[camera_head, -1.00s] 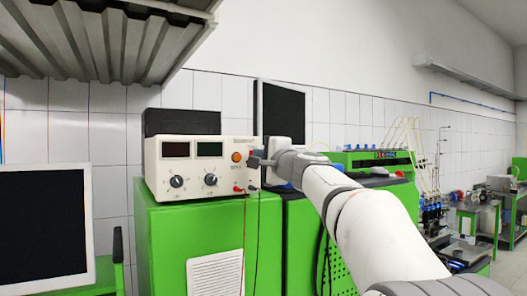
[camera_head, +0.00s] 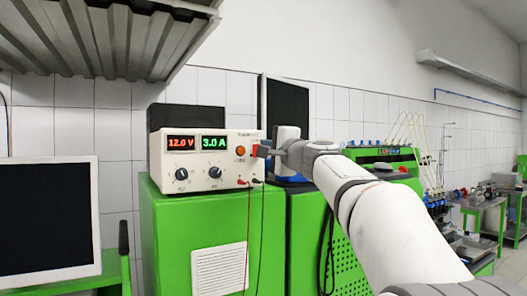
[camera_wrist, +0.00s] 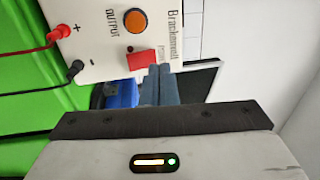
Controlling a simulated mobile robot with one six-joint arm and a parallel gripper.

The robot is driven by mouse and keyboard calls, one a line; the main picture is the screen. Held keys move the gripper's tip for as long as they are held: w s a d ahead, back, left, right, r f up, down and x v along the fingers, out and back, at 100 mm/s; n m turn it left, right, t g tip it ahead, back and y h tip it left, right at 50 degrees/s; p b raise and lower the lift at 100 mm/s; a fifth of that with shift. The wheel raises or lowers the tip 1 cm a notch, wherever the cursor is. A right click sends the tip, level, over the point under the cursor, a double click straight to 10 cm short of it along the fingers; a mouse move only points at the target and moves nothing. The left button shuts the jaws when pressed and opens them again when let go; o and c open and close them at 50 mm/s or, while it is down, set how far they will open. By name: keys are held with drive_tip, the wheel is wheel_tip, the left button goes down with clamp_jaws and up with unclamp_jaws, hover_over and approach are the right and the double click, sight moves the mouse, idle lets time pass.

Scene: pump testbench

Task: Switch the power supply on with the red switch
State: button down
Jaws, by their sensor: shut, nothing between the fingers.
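The power supply (camera_head: 207,178) is a cream box on a green cabinet. Its displays are lit, reading 12.0 V in red (camera_head: 181,143) and 3.0 A in green (camera_head: 214,143). The red switch (camera_wrist: 141,60) sits on its front panel beside the orange output button (camera_wrist: 135,20) in the wrist view. My gripper (camera_wrist: 160,72) is shut and empty, its fingertips right at the red switch; I cannot tell whether they touch it. In the head view my gripper (camera_head: 264,150) is at the right side of the panel and the switch there is mostly hidden.
Red (camera_wrist: 62,37) and black (camera_wrist: 75,70) leads are plugged into the panel close to the switch and hang down the green cabinet (camera_head: 190,235). A dark monitor (camera_head: 50,215) stands at the left. A dark panel (camera_head: 287,105) stands behind my gripper.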

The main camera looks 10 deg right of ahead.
drive_tip(key=s+d+r+b, duration=0.1)
drive_tip(key=s+d+b, duration=0.1)
drive_tip(key=s, duration=0.8)
drive_tip(key=shift+s+d+r+b, duration=0.25)
drive_tip(key=shift+d+b, duration=0.1)
drive_tip(key=shift+d, duration=0.4)
drive_tip(key=s+a+f+n+g, duration=0.2)
drive_tip(key=a+f+g, duration=0.1)
drive_tip(key=f, duration=0.5)
drive_tip(key=s+a+f+n+g, duration=0.1)
drive_tip(key=a+f+n+g, duration=0.1)
drive_tip(key=f, duration=0.7)
drive_tip(key=s+f+n+g+h, duration=0.2)
drive_tip(key=s+f+n+g, duration=0.1)
drive_tip(key=s+f, duration=0.5)
drive_tip(key=s+f+n+g+h, duration=0.2)
drive_tip(key=s+f+n+g, duration=0.2)
drive_tip(key=f, duration=1)
drive_tip(key=s+d+f+n+g+h, duration=0.1)
drive_tip(key=s+f+n+g+h, duration=0.1)
drive_tip(key=s+f, duration=0.9)
drive_tip(key=shift+s+f+n+g, duration=0.3)
drive_tip(key=shift+f+n+g, duration=0.05)
drive_tip(key=shift+n+g, duration=0.35)
